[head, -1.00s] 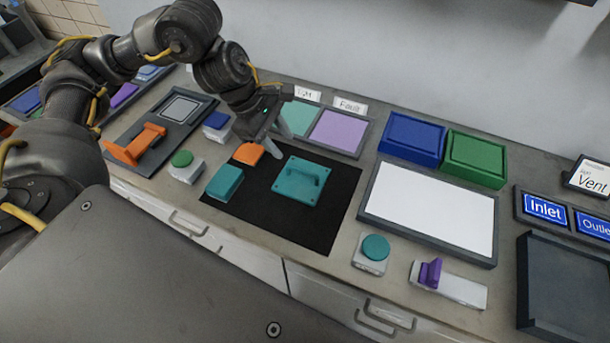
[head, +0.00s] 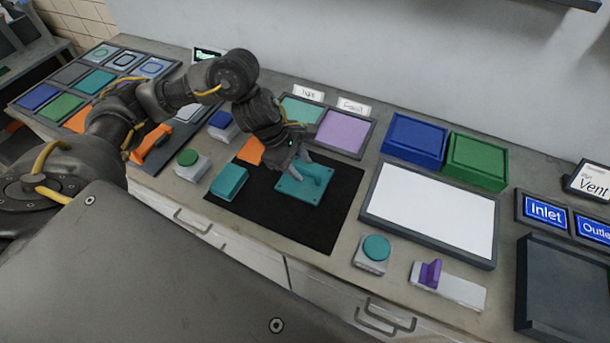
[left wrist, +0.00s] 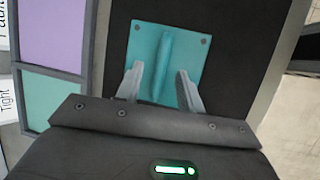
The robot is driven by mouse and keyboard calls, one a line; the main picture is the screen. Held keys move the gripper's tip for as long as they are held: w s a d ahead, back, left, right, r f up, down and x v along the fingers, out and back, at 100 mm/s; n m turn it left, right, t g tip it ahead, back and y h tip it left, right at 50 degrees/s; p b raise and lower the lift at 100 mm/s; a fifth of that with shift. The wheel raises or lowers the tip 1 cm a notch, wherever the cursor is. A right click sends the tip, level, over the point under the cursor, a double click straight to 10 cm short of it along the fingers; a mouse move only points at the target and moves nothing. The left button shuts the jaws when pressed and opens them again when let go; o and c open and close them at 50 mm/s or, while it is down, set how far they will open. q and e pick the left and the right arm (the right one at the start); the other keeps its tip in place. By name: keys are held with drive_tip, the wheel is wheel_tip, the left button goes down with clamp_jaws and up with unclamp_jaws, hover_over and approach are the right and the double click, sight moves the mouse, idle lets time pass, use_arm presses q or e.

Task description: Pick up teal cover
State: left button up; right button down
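The teal cover (head: 300,187) is a flat square plate with a raised handle and corner screws. It lies on the black mat (head: 270,226). My left gripper (head: 309,172) is over the cover, pointing down at its handle. In the left wrist view the cover (left wrist: 190,50) is ahead, and the open fingers of the left gripper (left wrist: 161,88) stand on either side of the handle with gaps. I cannot tell whether the fingers touch the plate. The gripper hides part of the cover in the head view. My right gripper is not in view.
A teal block (head: 229,183) and an orange piece (head: 251,151) lie on the mat's left side. A green button (head: 188,158), a teal button (head: 376,248) and a white panel (head: 430,213) are nearby. Blue (head: 413,139) and green (head: 476,160) boxes stand behind. The mat's front is clear.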

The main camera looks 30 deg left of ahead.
use_arm(q)
drive_tip(key=shift+w+d+f, duration=0.1)
drive_tip(key=shift+d+f, duration=0.15)
drive_tip(key=shift+f, duration=0.25)
clamp_jaws()
drive_tip(key=shift+w+r, duration=0.1)
drive_tip(key=shift+r, duration=0.05)
drive_tip(key=shift+r, duration=0.25)
drive_tip(key=s+a+r+b, duration=0.4)
drive_tip(key=s+a+r, duration=0.4)
drive_tip(key=a+r, duration=0.3)
drive_tip(key=shift+s+a+r, duration=0.15)
drive_tip(key=shift+s+r, duration=0.1)
drive_tip(key=shift+r, duration=0.4)
